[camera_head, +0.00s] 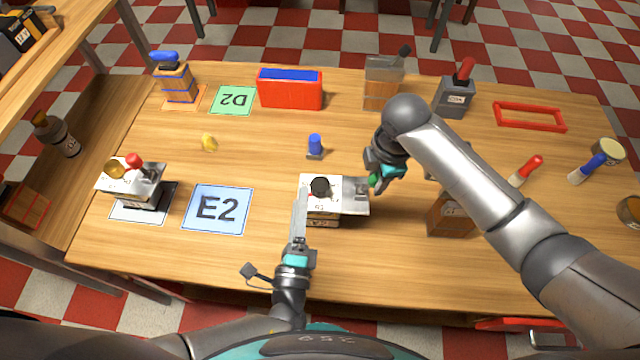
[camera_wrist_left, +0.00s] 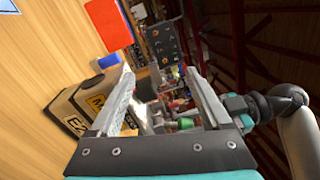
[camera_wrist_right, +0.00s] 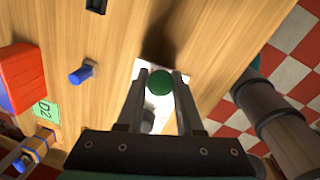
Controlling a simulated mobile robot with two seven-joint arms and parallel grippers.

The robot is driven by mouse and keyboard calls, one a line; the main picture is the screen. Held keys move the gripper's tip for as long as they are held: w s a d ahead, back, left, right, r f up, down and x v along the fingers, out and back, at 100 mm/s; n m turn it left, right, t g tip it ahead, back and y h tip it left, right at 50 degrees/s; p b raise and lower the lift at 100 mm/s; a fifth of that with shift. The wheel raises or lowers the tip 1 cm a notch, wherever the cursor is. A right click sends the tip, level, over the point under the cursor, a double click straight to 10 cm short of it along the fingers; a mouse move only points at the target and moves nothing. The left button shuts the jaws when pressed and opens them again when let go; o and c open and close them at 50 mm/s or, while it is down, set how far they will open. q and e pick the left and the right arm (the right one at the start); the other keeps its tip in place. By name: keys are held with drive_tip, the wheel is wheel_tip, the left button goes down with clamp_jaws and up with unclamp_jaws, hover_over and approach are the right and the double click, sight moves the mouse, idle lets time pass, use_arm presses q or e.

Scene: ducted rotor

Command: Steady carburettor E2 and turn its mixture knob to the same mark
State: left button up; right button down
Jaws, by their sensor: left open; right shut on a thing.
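Carburettor E2 (camera_head: 355,198) is a small block with a pale top plate, standing upright near the table's front middle. It has a black knob (camera_head: 319,187) on top and a green knob (camera_head: 373,181) at its right side. Its lettered side (camera_wrist_left: 75,115) shows in the left wrist view. My right gripper (camera_head: 378,177) is shut on the green knob, which shows between its fingers in the right wrist view (camera_wrist_right: 159,82). My left gripper (camera_head: 300,205) is open at the carburettor's near left side; I cannot tell whether it touches. The knob's marks are not readable.
The E2 card (camera_head: 217,210) lies left of the carburettor. Another carburettor (camera_head: 150,185) with a red knob stands further left. A blue peg (camera_head: 315,146) and a red bin (camera_head: 290,92) are behind. A wooden block (camera_head: 450,215) stands to the right, near my right arm.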

use_arm(q)
drive_tip(key=a+n+h, duration=0.1)
drive_tip(key=n, duration=0.4)
drive_tip(key=n+g+h, duration=0.2)
drive_tip(key=n+h, duration=0.2)
drive_tip(key=n, duration=0.9)
approach(318, 194)
drive_tip(key=x, duration=1.2)
drive_tip(key=shift+a+f, duration=0.1)
drive_tip(key=shift+a, duration=0.05)
clamp_jaws()
